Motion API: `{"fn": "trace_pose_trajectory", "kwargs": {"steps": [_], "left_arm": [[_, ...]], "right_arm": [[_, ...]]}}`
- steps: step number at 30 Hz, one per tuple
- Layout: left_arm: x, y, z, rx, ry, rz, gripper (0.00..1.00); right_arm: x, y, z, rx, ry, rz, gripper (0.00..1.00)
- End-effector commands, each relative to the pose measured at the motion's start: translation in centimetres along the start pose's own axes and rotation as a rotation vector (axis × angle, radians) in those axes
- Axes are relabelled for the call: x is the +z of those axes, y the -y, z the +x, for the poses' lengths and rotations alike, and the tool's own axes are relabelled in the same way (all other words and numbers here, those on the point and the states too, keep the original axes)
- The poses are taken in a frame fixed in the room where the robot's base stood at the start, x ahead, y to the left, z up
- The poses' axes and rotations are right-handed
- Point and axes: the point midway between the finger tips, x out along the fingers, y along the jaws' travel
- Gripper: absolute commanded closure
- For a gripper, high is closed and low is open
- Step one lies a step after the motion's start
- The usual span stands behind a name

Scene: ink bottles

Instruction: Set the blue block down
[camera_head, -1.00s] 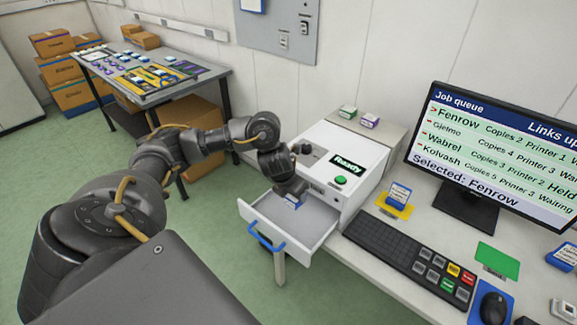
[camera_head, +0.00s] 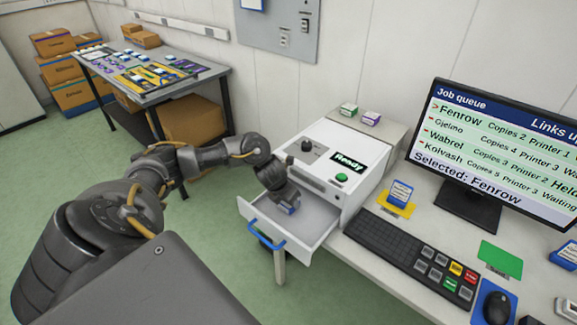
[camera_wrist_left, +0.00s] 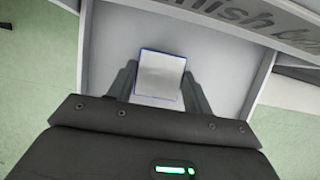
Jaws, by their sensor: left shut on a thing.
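The blue block (camera_head: 288,208) is between the fingers of my left gripper (camera_head: 284,198), inside the open drawer (camera_head: 322,225) of the white machine. In the left wrist view the block (camera_wrist_left: 160,72) shows a pale grey-white top with blue edges. The left gripper's two dark fingers (camera_wrist_left: 160,88) are shut on it, one at each side. The drawer floor lies around the block. Whether the block's underside touches the floor is hidden. My right gripper is not in view.
The drawer's blue handle (camera_head: 264,236) is at its front. The white machine (camera_head: 335,160) with a green button stands behind it. A keyboard (camera_head: 405,255), a yellow pad (camera_head: 396,207) holding a blue item, and a monitor (camera_head: 495,150) are to the right. Drawer floor beside the block is free.

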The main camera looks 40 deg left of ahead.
Motion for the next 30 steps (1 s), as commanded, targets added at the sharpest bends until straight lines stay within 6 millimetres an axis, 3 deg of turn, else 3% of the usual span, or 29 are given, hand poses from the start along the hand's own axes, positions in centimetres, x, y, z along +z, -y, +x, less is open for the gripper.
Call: {"fn": "trace_pose_trajectory", "kwargs": {"steps": [5, 6, 11, 22, 30], "left_arm": [[-0.1, 0.0, 0.2, -0.001, 0.001, 0.0, 0.74], [-0.1, 0.0, 0.3, -0.001, 0.0, 0.0, 0.48], [-0.1, 0.1, 0.1, -0.001, 0.0, 0.0, 0.28], [0.1, 0.1, -0.5, -0.001, 0.002, 0.001, 0.28], [0.3, 0.1, -5.5, -0.002, 0.006, 0.004, 0.28]], "right_arm": [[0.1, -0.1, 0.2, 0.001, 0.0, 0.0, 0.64], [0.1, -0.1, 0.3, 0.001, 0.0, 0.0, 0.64], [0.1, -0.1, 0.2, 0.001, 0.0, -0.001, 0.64], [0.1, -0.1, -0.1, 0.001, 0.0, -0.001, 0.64], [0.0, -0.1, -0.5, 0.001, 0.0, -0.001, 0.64]]}}
